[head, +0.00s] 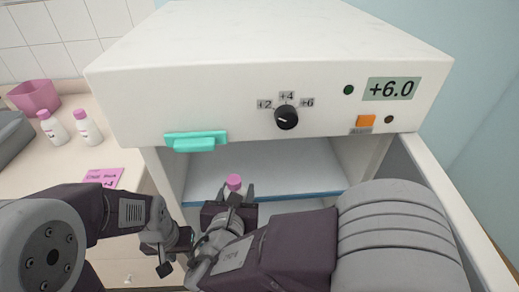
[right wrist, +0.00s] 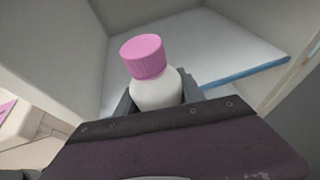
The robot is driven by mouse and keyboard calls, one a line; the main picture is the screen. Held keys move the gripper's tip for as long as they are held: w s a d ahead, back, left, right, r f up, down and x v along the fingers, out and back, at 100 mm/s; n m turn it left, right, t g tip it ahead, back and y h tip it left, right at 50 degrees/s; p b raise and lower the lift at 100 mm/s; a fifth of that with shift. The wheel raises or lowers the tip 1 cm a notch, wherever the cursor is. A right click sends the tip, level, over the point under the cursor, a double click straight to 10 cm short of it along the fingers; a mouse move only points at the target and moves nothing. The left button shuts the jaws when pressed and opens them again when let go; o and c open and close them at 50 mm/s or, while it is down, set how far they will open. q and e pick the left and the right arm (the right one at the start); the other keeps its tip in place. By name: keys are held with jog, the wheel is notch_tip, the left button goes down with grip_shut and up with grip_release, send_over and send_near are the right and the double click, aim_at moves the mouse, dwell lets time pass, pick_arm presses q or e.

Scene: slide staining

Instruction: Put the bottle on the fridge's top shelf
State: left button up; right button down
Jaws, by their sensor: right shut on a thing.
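The bottle is white with a pink cap (head: 234,182). It also shows in the right wrist view (right wrist: 155,88), upright or nearly so between the fingers. My right gripper (head: 229,207) is shut on the bottle, in front of the open fridge (head: 250,95). The fridge's top shelf (head: 300,178) has a blue front edge and shows behind the bottle; it also shows in the right wrist view (right wrist: 235,60). The visible part of this shelf is bare. My left gripper (head: 165,262) is low, left of the right one; its jaw opening is unclear.
The fridge door (head: 455,215) stands open on the right. A teal handle (head: 196,141), a dial (head: 286,117) and a +6.0 display (head: 391,89) are on the front. Two pink-capped bottles (head: 88,127), a pink bin (head: 36,97) and a pink label (head: 103,177) are on the left counter.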

jog(key=w, duration=0.6)
jog(key=w+f+b, duration=0.1)
jog(key=w, duration=1.2)
jog(key=shift+w+f, duration=0.3)
jog(key=shift+f, duration=0.05)
notch_tip(320, 180, down, 5)
jog(key=shift+s+r+b, duration=0.1)
jog(key=shift+b, duration=1)
jog(key=shift+w+f, duration=0.3)
jog(key=shift+s+r, duration=0.1)
jog(key=shift+f, duration=0.2)
jog(key=c, duration=0.7)
grip_release()
